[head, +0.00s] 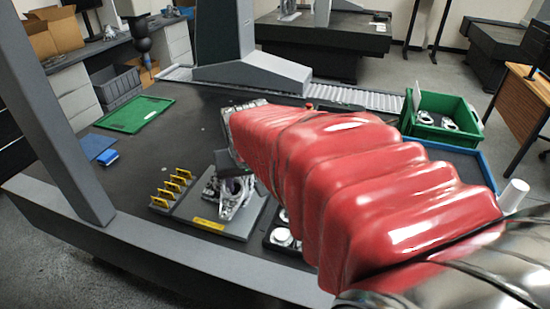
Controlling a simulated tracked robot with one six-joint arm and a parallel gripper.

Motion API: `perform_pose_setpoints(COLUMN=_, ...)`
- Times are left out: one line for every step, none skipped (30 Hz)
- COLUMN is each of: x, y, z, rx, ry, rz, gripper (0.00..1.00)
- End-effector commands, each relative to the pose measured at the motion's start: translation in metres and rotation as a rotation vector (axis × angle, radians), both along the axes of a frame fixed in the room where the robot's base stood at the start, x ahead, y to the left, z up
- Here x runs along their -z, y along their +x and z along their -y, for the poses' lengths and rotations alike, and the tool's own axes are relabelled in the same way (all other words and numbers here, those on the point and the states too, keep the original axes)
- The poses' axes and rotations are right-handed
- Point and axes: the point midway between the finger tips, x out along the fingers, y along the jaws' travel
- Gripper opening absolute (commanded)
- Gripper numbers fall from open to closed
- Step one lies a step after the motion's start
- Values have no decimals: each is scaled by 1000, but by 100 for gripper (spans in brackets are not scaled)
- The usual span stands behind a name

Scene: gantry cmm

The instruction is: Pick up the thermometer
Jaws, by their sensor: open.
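I cannot make out the thermometer in the head view; it may be hidden behind my arm or too small to tell. My red-sleeved arm reaches from the lower right across the dark table (165,150). My gripper (228,164) is only partly visible below the arm's far end, above a grey fixture plate (238,230) with a metal part (232,203) on it. The jaws are open, and I see nothing held. Whether the gripper touches the metal part cannot be told.
Yellow clips (170,188) stand left of the plate. A black tray (278,252) with round white pieces is partly behind my arm. A green bin (441,118) stands right. A gantry column (45,110) rises front left.

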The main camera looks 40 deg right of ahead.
Motion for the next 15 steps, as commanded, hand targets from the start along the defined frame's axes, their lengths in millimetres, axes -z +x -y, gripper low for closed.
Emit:
perform_pose_setpoints(x=6, y=2, z=16, rx=38, ry=3, rz=-7, gripper=51)
perform_pose_setpoints(x=8, y=3, z=26, rx=58, ry=3, rz=-7, gripper=51)
perform_pose_setpoints(x=12, y=4, z=38, rx=85, ry=5, rz=-9, gripper=51)
perform_pose_setpoints(x=16, y=5, z=47, rx=105, ry=6, rz=-12, gripper=51)
perform_pose_setpoints(x=18, y=6, z=56, rx=126, ry=6, rz=-11, gripper=51)
perform_pose_setpoints(x=23, y=6, z=69, rx=153, ry=7, rz=-13, gripper=51)
perform_pose_setpoints(x=26, y=6, z=79, rx=171, ry=8, rz=-15, gripper=51)
perform_pose_setpoints(x=29, y=5, z=88, rx=192, ry=9, rz=-16, gripper=51)
perform_pose_setpoints(x=34, y=5, z=101, rx=219, ry=10, rz=-17, gripper=51)
perform_pose_setpoints(x=38, y=4, z=110, rx=239, ry=12, rz=-19, gripper=51)
perform_pose_setpoints(x=42, y=3, z=120, rx=259, ry=14, rz=-20, gripper=51)
perform_pose_setpoints(x=47, y=1, z=133, rx=285, ry=14, rz=-20, gripper=51)
perform_pose_setpoints(x=51, y=-1, z=143, rx=304, ry=16, rz=-22, gripper=51)
perform_pose_setpoints(x=56, y=-3, z=152, rx=325, ry=16, rz=-23, gripper=51)
perform_pose_setpoints(x=61, y=-6, z=165, rx=351, ry=18, rz=-25, gripper=51)
